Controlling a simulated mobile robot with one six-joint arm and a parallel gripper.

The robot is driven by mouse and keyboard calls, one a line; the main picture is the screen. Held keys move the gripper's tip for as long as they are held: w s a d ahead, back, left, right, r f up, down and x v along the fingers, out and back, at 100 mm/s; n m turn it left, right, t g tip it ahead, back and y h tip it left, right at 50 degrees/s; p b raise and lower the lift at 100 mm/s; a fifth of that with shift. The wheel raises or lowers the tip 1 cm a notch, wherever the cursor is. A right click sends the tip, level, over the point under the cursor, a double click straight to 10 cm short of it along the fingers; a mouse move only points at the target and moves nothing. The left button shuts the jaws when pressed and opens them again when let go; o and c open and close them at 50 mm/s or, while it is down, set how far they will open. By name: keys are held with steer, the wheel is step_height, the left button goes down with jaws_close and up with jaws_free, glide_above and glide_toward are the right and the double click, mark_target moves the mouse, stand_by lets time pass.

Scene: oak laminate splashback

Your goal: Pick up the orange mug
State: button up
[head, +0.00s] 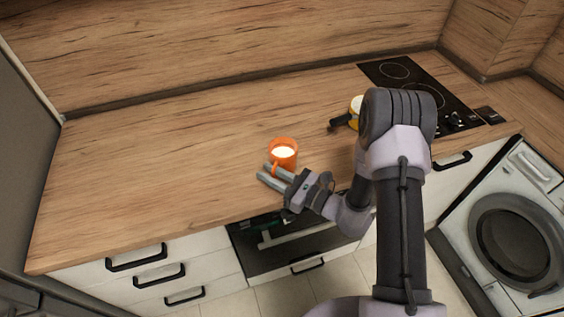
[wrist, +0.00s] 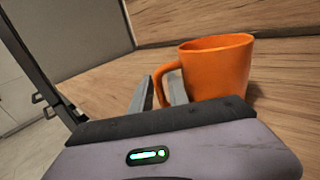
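The orange mug (head: 284,153) stands upright on the wooden counter, near its front edge, with a pale inside. In the wrist view the mug (wrist: 218,70) is just beyond my fingers, with its handle (wrist: 161,82) facing left towards them. My gripper (head: 263,171) is low over the counter at the mug's front left side, its two grey fingers apart. In the wrist view the handle shows between the fingertips of my gripper (wrist: 162,88). I cannot tell whether either finger touches the handle. The lower part of the handle is partly hidden.
A yellow and white item with a dark handle (head: 341,122) stands to the right, partly hidden by my arm. A black cooktop (head: 398,68) lies at the back right. The counter's left part (head: 130,170) is clear. The wooden splashback (head: 220,40) rises behind.

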steer(key=shift+x, duration=0.9)
jaws_close()
stand_by(0.7)
